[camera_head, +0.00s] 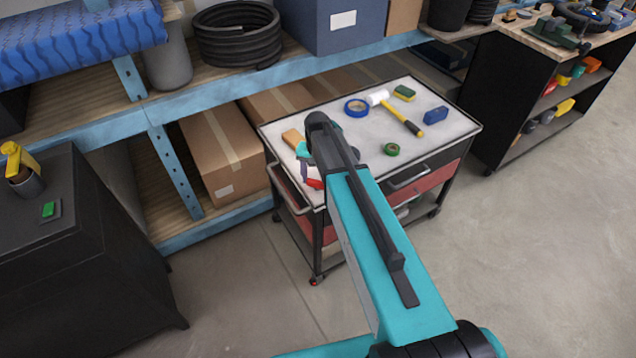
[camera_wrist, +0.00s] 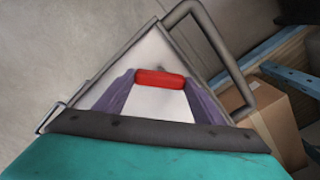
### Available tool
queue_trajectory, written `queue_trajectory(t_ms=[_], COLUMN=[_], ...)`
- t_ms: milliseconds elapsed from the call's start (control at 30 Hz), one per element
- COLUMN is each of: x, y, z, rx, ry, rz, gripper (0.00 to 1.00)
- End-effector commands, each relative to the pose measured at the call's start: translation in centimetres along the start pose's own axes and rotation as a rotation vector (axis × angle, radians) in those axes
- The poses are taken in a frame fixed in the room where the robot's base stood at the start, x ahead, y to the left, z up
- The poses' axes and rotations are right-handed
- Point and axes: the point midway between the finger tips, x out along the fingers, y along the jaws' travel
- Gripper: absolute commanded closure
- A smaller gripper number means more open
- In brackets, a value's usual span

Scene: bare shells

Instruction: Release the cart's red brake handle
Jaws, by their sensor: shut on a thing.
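The cart (camera_head: 370,140) stands in front of the shelving, with a pale top, dark rim and red drawers. The red brake handle (camera_wrist: 160,78) shows in the wrist view as a short red bar between my purple fingers, over a corner of the cart top (camera_wrist: 148,55). My gripper (camera_wrist: 158,84) is shut on the handle. In the head view a bit of red (camera_head: 314,183) shows beside my gripper at the cart's near left end. My arm hides part of that end, and the handle's mount cannot be made out.
A tubular push handle (camera_wrist: 218,45) juts from the cart beside my gripper. A hammer (camera_head: 402,116), blue tape (camera_head: 356,108) and other small items lie on the cart. A cardboard box (camera_head: 222,155) sits on the shelf left of it. Bare floor (camera_head: 535,230) lies to the right.

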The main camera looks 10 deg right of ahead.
Motion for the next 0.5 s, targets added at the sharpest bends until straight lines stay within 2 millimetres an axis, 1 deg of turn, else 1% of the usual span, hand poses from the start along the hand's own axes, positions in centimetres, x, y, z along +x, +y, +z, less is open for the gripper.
queue_trajectory(t_ms=[500], x=[0.03], y=[-0.15], z=[-0.14], rx=[-0.469], ry=[0.005], rz=[-0.003], gripper=[0.6])
